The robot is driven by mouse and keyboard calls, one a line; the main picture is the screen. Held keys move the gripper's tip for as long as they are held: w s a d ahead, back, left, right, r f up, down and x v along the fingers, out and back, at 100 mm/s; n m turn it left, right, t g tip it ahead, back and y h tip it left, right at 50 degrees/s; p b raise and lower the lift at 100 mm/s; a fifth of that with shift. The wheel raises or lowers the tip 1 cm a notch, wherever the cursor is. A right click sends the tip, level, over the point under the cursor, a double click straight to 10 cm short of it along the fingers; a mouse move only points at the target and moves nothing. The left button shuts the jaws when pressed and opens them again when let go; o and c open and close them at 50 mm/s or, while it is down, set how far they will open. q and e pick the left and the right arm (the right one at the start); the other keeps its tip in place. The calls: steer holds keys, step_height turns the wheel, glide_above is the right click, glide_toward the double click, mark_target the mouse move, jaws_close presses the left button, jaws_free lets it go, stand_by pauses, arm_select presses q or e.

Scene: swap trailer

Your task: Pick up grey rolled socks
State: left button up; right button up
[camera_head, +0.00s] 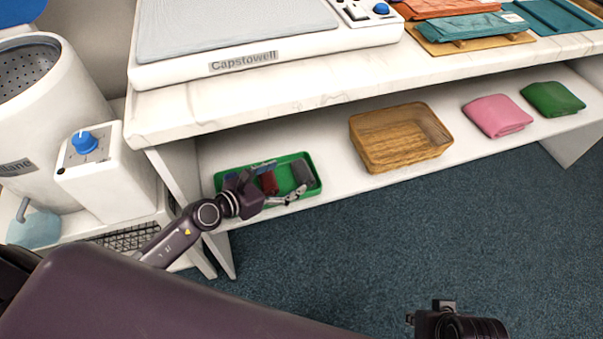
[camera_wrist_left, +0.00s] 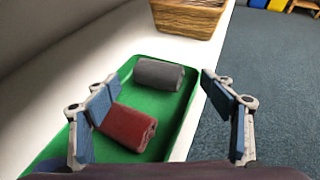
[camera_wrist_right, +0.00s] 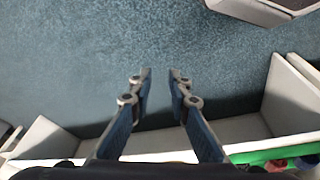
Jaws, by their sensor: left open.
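The grey rolled socks (camera_wrist_left: 159,73) lie at the far end of a green tray (camera_wrist_left: 186,98), with red rolled socks (camera_wrist_left: 128,126) nearer. In the head view the grey socks (camera_head: 303,171) are at the right side of the tray (camera_head: 284,158), on the lower shelf. My left gripper (camera_head: 277,182) is over the tray, open and empty. Its fingers stand wide apart, with the grey socks beyond them in the left wrist view. The left gripper partly hides the tray in the head view. My right gripper (camera_wrist_right: 161,76) is empty over the floor, its fingers apart with a narrow gap.
A wicker basket (camera_head: 400,139) stands right of the tray on the shelf. Folded pink (camera_head: 497,115) and green (camera_head: 552,99) cloths lie farther right. The white countertop (camera_head: 330,73) overhangs the shelf. Blue carpet (camera_head: 400,230) in front is clear.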

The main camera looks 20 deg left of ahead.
mark_target(297, 173)
arm_select(q)
steer(key=shift+x, duration=0.75)
steer(key=shift+w+d+f+b, duration=0.1)
steer(key=shift+w+f+b, duration=0.35)
steer(key=b+x, duration=0.1)
steer(key=x, duration=0.1)
steer(key=shift+w+d+f, duration=0.1)
steer(key=shift+w+f, duration=0.15)
steer(key=shift+w+d+f, duration=0.2)
steer(key=shift+w+d, duration=0.05)
steer(key=shift+w, duration=0.2)
arm_select(e)
steer(key=v, duration=0.2)
steer(key=shift+s+d+r, duration=0.1)
steer(key=shift+s+r, duration=0.15)
steer(key=shift+r, duration=0.1)
arm_select(q)
steer(key=shift+c, duration=0.7)
steer(key=c, duration=0.6)
